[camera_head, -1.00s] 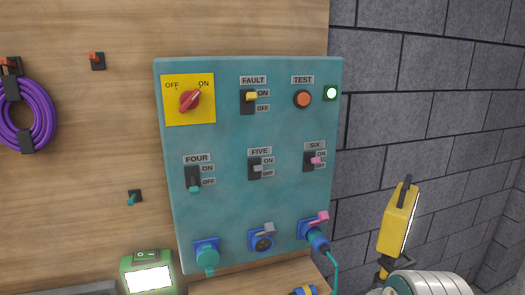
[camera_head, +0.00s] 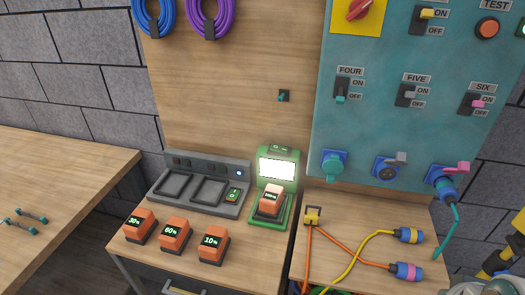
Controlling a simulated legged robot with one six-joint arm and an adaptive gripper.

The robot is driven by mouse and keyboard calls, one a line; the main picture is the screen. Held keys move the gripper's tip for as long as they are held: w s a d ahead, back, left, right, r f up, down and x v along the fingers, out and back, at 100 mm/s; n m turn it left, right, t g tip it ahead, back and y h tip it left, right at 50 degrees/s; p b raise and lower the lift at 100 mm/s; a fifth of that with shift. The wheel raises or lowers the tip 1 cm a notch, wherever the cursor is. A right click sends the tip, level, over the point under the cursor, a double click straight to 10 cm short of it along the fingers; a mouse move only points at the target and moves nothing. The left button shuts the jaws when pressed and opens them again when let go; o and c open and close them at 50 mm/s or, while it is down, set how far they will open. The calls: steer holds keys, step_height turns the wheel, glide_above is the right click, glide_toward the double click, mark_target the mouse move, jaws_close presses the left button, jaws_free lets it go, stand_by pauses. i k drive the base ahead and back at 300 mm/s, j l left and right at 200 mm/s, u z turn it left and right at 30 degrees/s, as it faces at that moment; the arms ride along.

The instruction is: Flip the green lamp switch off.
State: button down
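The green lamp (camera_head: 264,156) stands upright at the back of the workbench, in the middle of the head view. Its front panel (camera_head: 277,169) glows bright white, so it is lit. A small green rocker switch (camera_head: 280,148) with pale marks sits on the lamp's top; which side is pressed is too small to tell. I cannot make out my gripper in this view, and nothing touches the lamp or its switch.
An orange block reading 100% (camera_head: 270,199) sits in a green cradle before the lamp. A grey charger tray (camera_head: 200,170) stands left, with several orange blocks in front. A teal switch panel (camera_head: 445,125) is right. Yellow and grey objects (camera_head: 497,264) fill the lower right corner.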

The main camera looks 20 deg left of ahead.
mark_target(275, 148)
steer(key=u, duration=1)
steer(key=i, duration=0.05)
